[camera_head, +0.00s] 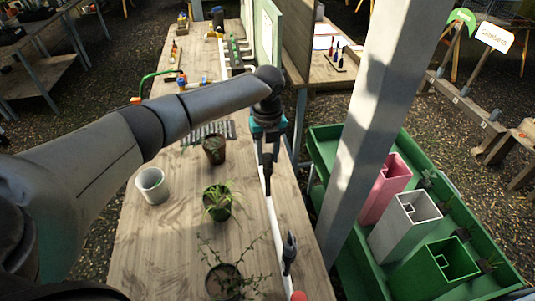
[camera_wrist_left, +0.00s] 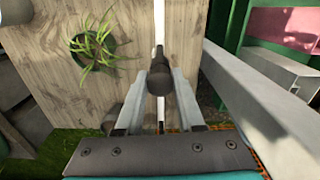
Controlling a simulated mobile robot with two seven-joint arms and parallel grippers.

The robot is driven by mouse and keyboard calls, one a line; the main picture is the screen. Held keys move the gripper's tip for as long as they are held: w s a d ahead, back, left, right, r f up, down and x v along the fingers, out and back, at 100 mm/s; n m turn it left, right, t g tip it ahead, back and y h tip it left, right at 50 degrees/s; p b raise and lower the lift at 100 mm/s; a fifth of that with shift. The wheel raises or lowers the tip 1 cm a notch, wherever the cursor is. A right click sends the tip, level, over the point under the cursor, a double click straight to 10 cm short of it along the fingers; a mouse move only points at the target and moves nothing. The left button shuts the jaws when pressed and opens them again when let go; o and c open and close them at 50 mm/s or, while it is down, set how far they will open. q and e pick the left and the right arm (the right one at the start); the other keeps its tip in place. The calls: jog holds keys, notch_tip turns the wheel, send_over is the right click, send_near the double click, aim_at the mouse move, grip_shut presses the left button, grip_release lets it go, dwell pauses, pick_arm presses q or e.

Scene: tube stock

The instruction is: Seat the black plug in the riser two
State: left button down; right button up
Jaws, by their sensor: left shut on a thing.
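A dark, near-black piece, which looks like the black plug (camera_head: 267,177), hangs below my left gripper (camera_head: 267,150) above the white pipe (camera_head: 266,220) along the bench's right side. In the left wrist view the plug (camera_wrist_left: 161,82) is between the two fingers of my left gripper (camera_wrist_left: 170,78), which are shut on it. The plug hides part of the pipe behind it. A dark upright fitting (camera_head: 289,254) stands on the pipe nearer the camera. I cannot tell which riser is number two. My right gripper is not in view.
A wooden bench (camera_head: 150,245) carries a white pot (camera_head: 152,185), a brown pot (camera_head: 214,149) and potted plants (camera_head: 218,202) left of the pipe. A grey post (camera_head: 360,130) stands close on the right. Beyond it, a green tray (camera_head: 350,258) holds pink, white and green square containers.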

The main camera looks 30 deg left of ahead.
pick_arm(q)
jog(key=shift+s+f, duration=0.1)
jog(key=shift+c, duration=2.2)
grip_release()
